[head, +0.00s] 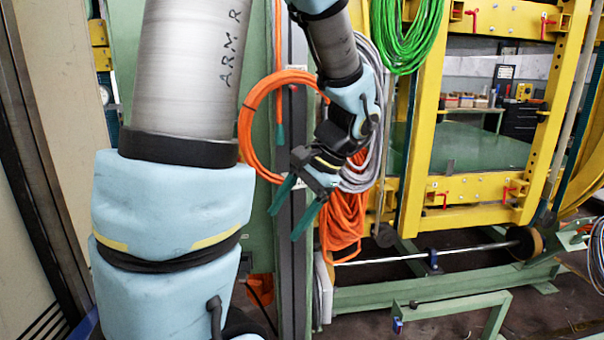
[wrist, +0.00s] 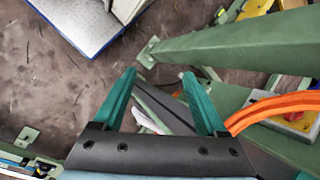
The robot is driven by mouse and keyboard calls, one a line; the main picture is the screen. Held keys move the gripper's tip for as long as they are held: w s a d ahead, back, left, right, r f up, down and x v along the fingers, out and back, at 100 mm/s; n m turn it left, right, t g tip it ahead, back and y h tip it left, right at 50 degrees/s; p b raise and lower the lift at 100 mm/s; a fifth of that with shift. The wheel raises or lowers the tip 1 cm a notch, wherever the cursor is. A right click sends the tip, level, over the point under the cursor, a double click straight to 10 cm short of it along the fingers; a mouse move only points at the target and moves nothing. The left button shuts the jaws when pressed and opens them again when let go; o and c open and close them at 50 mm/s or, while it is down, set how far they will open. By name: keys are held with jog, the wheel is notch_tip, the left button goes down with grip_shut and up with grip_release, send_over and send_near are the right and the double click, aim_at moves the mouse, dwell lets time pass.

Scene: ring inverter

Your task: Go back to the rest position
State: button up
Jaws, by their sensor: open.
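My gripper (head: 296,207) hangs in front of the dark vertical post, left of the yellow frame, with its green fingers pointing down and to the left. In the wrist view my gripper (wrist: 160,95) shows its two green fingers apart, with nothing between them. The floor and green steel beams show beyond the fingertips. My arm comes down from the top of the head view, with its blue-padded links on the left and in the middle.
An orange cable coil (head: 248,125) hangs close behind my gripper, and orange cables (head: 343,220) hang to its right. A green cable coil (head: 405,45) hangs on the yellow frame (head: 415,150). A green floor beam (head: 440,285) runs low at right. Bare floor (wrist: 60,90) shows in the wrist view.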

jog(key=s+a+f+n+t+h, duration=0.1)
jog(key=s+a+f+n+h, duration=0.1)
jog(key=a+f+n+h, duration=0.2)
notch_tip(320, 180, down, 2)
jog(key=n+h, duration=0.2)
jog(key=n, duration=0.1)
jog(key=shift+s, duration=0.1)
dwell(0.8)
